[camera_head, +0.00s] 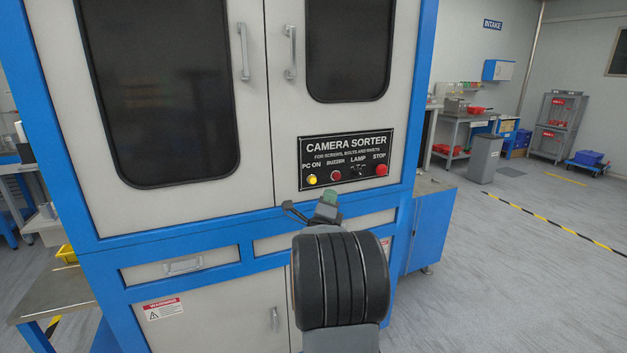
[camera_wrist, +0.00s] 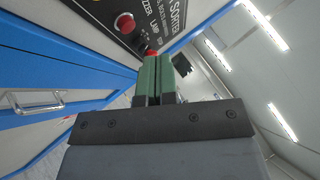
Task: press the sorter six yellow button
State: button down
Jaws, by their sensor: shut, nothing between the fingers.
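The yellow button (camera_head: 312,180) sits under the "PC ON" label at the left end of the black "CAMERA SORTER" panel (camera_head: 348,145). No "six" marking is legible. My gripper (camera_head: 329,197) is in front of the cabinet, just below the panel and slightly right of the yellow button. It looks apart from the button. Its green fingers (camera_wrist: 158,78) are shut together and empty in the wrist view. The yellow button does not show there; part of the panel (camera_wrist: 150,12) does, at the top.
A red buzzer button (camera_head: 335,175), a lamp switch (camera_head: 358,170) and a red stop button (camera_head: 381,169) share the panel's row. Door handles (camera_head: 289,52) and a drawer handle (camera_head: 183,265) stick out from the cabinet. The floor (camera_head: 530,250) at the right is clear.

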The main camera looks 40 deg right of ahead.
aim_at(313, 180)
jog(key=shift+w+d+p, duration=0.1)
jog(key=shift+w+d, duration=0.35)
jog(key=shift+w, duration=0.65)
jog(key=shift+w+d+p, duration=0.15)
jog(key=shift+w+d, duration=0.25)
jog(key=shift+w, duration=0.65)
jog(key=shift+w+d+p, duration=0.1)
jog(key=shift+w+d, duration=0.35)
jog(key=shift+w, duration=0.65)
jog(key=shift+w+d+f+b, duration=0.15)
jog(key=shift+w+b, duration=0.15)
jog(key=shift+b, duration=0.3)
jog(key=shift+w+d+b, duration=0.15)
jog(key=shift+w+b, duration=0.3)
jog(key=shift+w, duration=0.05)
jog(key=shift+s, duration=0.15)
dwell(0.4)
jog(key=shift+s+a+b, duration=0.35)
jog(key=shift+s+b, duration=0.3)
jog(key=shift+b, duration=0.35)
